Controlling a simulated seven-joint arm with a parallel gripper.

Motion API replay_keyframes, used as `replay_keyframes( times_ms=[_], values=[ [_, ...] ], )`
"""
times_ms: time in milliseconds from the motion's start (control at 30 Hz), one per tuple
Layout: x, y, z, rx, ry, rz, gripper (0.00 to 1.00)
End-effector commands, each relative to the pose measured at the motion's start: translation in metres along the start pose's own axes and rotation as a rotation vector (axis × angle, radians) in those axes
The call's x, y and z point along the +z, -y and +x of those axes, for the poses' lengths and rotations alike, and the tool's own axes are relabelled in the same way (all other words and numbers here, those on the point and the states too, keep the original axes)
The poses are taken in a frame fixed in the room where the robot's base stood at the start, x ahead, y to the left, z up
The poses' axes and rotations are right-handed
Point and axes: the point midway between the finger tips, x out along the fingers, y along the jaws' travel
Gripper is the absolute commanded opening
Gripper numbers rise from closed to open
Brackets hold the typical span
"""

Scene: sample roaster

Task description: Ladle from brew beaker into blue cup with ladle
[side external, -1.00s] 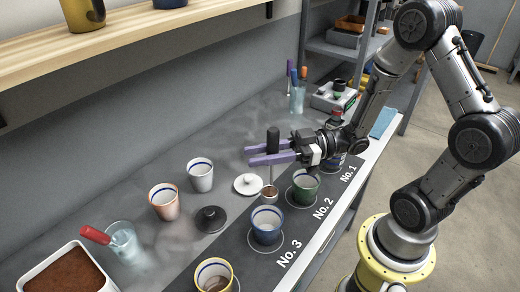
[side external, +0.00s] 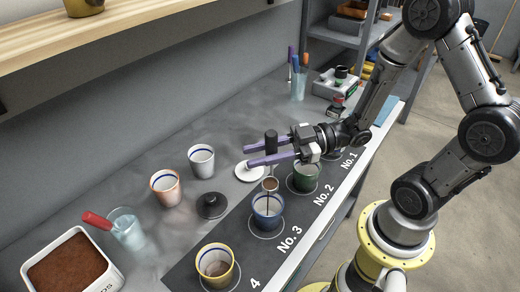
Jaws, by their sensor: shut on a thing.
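My gripper (side external: 258,155), with two purple fingers, is shut on the ladle's black handle (side external: 271,142) above the counter. The ladle's small bowl (side external: 270,184), brown inside, hangs below the fingers at the far rim of the blue cup (side external: 267,211). A thin dark line shows between the bowl and the cup's inside; I cannot tell whether it is liquid. The blue cup stands upright on the spot marked No. 3. I cannot pick out the brew beaker.
A green cup (side external: 306,177) stands at No. 2 and a yellow cup (side external: 215,266) with brown contents at 4. A black lid (side external: 211,206), white lid (side external: 249,171), pink cup (side external: 166,188) and white cup (side external: 201,161) stand behind. A glass with a red-handled tool (side external: 128,230) is left.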

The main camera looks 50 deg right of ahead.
Motion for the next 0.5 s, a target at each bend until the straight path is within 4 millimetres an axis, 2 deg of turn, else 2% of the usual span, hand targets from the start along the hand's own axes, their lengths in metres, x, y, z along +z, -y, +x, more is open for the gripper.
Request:
replay_keyframes(
  times_ms=[500],
  values=[
    [-0.006,0.019,0.01,-0.005,0.095,-0.19,0.0]
  ],
)
